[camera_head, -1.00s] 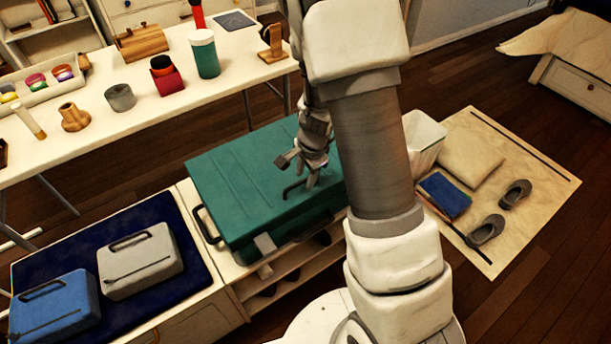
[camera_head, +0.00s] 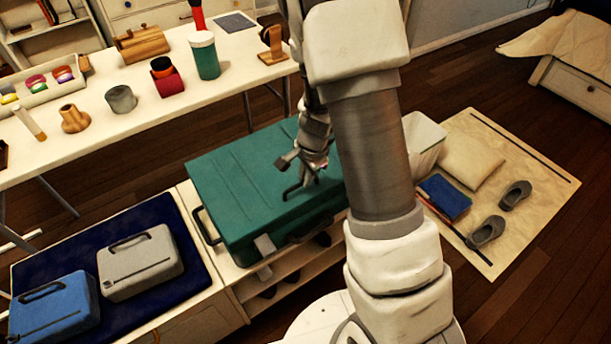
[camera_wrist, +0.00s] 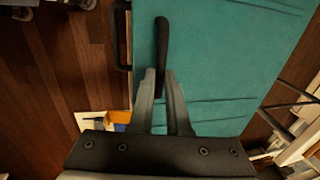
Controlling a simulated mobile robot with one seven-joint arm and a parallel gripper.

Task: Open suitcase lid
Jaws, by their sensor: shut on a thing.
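A teal suitcase (camera_head: 245,185) lies flat on a low white shelf unit, its lid looking closed. A black bar handle (camera_head: 290,194) stands on the lid's top near the front right. My gripper (camera_head: 306,178) is over the lid at this handle, its fingers partly hard to make out there. In the wrist view, the gripper (camera_wrist: 160,78) has its two grey fingers close together on either side of the black handle (camera_wrist: 162,45), shut on it. The teal lid (camera_wrist: 215,60) fills the view behind. My arm hides the suitcase's right end.
Grey (camera_head: 140,262) and blue (camera_head: 55,305) cases lie on a dark blue mat (camera_head: 185,285) at the left. A white table (camera_head: 110,140) with cups and trays stands behind. A white bin (camera_head: 424,140), cushion (camera_head: 470,160) and shoes (camera_head: 486,231) are at the right.

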